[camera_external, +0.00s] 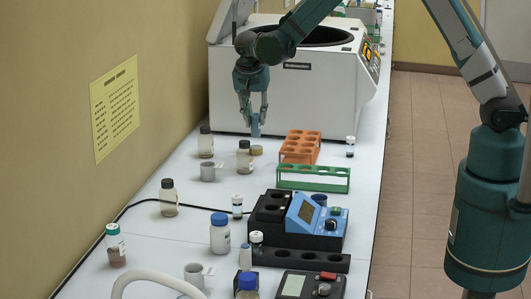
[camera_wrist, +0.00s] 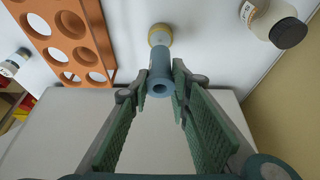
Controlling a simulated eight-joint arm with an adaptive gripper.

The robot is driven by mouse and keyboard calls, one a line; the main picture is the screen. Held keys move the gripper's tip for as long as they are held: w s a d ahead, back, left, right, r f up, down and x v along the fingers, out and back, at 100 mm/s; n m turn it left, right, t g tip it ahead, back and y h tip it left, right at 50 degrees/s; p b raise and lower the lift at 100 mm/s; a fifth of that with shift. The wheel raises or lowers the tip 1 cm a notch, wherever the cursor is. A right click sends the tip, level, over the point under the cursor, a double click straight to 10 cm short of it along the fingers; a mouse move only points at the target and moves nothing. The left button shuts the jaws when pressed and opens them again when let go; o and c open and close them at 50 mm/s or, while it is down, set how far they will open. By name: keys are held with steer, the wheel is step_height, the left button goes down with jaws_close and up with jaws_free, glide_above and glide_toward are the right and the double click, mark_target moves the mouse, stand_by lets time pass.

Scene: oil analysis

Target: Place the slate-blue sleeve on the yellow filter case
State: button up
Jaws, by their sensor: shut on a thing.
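The slate-blue sleeve (camera_external: 255,128) is a short hollow tube held roughly upright above the bench. It also shows in the wrist view (camera_wrist: 161,68), with its open end toward the camera. My gripper (camera_external: 253,117) is shut on the sleeve, with one green padded finger on each side in the wrist view (camera_wrist: 157,88). The yellow filter case (camera_external: 257,151) is a small round piece on the bench just below the sleeve. In the wrist view the case (camera_wrist: 159,33) shows beyond the sleeve's far end, partly covered by it. I cannot tell whether they touch.
A dark-capped bottle (camera_external: 244,158) stands close left of the case. An orange rack (camera_external: 301,148) and a green rack (camera_external: 314,180) stand to the right. The white centrifuge (camera_external: 290,98) is behind. Bare bench (camera_external: 200,235) lies toward the front left.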

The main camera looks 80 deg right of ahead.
mark_target(255, 120)
steer(key=shift+f, duration=1.9)
steer(key=shift+f, duration=0.15)
steer(key=o, duration=0.8)
steer(key=shift+o, duration=0.2)
steer(key=shift+r, duration=0.2)
steer(key=v, duration=1.2)
steer(key=shift+r, duration=0.1)
